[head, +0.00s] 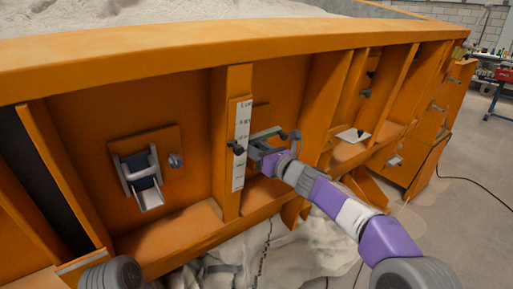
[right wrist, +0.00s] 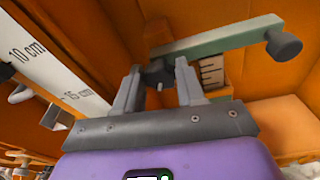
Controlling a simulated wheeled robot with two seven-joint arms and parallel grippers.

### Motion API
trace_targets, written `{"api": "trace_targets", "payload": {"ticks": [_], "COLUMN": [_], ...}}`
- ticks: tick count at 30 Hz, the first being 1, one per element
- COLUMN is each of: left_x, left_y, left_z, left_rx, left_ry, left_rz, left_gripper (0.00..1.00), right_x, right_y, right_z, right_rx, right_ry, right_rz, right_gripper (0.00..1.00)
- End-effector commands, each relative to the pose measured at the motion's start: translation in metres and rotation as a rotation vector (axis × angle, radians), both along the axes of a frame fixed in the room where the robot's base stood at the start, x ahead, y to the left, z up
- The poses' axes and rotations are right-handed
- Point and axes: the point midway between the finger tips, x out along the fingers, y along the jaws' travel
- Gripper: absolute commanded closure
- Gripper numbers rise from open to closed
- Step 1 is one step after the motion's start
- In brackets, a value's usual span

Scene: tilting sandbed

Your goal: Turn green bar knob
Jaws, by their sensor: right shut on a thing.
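The green bar knob (right wrist: 218,41) is a pale green bar with a dark round knob at its right end, set on the orange side of the sandbed. In the head view the green bar (head: 266,132) sits right of the white scale strip. My right gripper (head: 262,147) reaches it from the lower right. In the right wrist view the fingers of my right gripper (right wrist: 158,74) are closed around a small dark piece below the bar's left part. The exact contact is partly hidden by the fingers. My left gripper is not in view.
The white scale strip (head: 240,145) with centimetre marks stands close left of the gripper. A metal latch (head: 139,176) and a round knob (head: 175,160) are on the left panel. Orange ribs (head: 330,95) flank the bar's recess. Sand (head: 150,20) fills the bed above.

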Motion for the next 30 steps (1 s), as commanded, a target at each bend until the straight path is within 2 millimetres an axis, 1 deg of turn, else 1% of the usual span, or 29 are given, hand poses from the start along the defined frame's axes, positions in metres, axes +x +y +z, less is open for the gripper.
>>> {"api": "trace_targets", "payload": {"ticks": [1,6,15,30], "left_x": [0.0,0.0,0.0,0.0], "left_y": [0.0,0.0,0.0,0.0], "left_z": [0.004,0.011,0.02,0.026], "left_rx": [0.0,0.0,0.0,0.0], "left_ry": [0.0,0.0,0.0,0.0], "left_rz": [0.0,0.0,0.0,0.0], "left_gripper": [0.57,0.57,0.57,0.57], "right_x": [0.001,0.001,0.002,0.003], "right_y": [-0.001,-0.001,-0.003,-0.003], "right_z": [0.0,0.0,-0.001,-0.005], "right_rx": [0.029,0.153,0.381,0.761], "right_ry": [0.023,0.113,0.278,0.554], "right_rz": [0.005,0.031,0.081,0.163], "right_gripper": [0.92,0.92,0.92,0.92]}}
